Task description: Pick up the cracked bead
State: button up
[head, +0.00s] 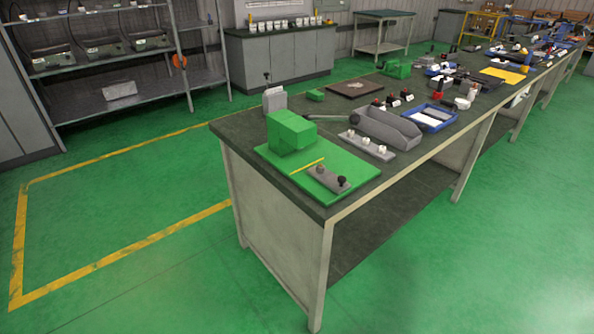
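I cannot make out a crack on any bead at this size. A grey strip (365,144) near the front of the long bench carries a few small white bead-like pieces (366,140). Closer, a second grey strip (328,178) on a green board (275,160) carries a small pale brownish piece (320,168) and a dark round knob (342,181). Any of the small pieces may be the bead; I cannot tell which. My gripper is not in view.
The green board also holds a green block (290,131) and a yellow rod (307,165). Behind are a grey open bin (388,128), a blue tray (430,118) and a dark plate (357,89). Shelving (110,95) stands left. Green floor is free around the bench (345,207).

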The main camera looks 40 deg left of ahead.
aim_at(321, 170)
jog(key=u, duration=0.9)
jog(key=i, duration=1)
